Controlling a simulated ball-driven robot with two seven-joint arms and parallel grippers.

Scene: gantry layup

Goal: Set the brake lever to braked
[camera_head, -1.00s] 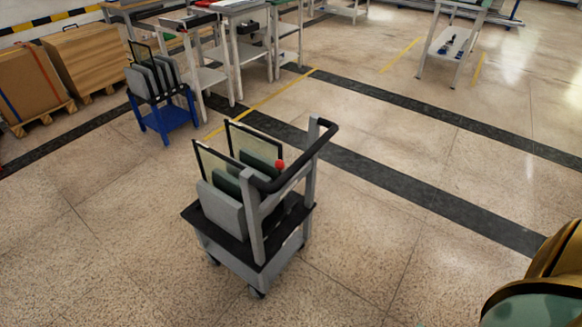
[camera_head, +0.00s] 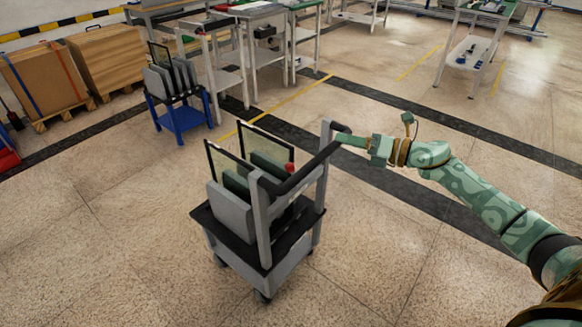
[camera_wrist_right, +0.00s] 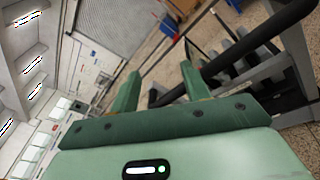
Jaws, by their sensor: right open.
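A grey cart (camera_head: 228,258) with a black top and a dark push handle (camera_head: 300,172) stands on the floor. A red knob (camera_head: 289,168), seemingly the brake lever's end, shows beside the handle; the lever's shaft and setting cannot be made out. My right gripper (camera_head: 340,134) is at the handle's far right corner, to the right of and beyond the red knob. In the right wrist view its fingers (camera_wrist_right: 160,76) are apart with nothing between them. The dark handle bar (camera_wrist_right: 238,52) passes close to the right finger; contact cannot be told. My left gripper is out of view.
Upright panels (camera_head: 230,212) stand on the cart behind the handle. A blue stand (camera_head: 181,119) with panels, wooden crates (camera_head: 105,65) and workbenches (camera_head: 222,78) are at the back. The floor around the cart is clear.

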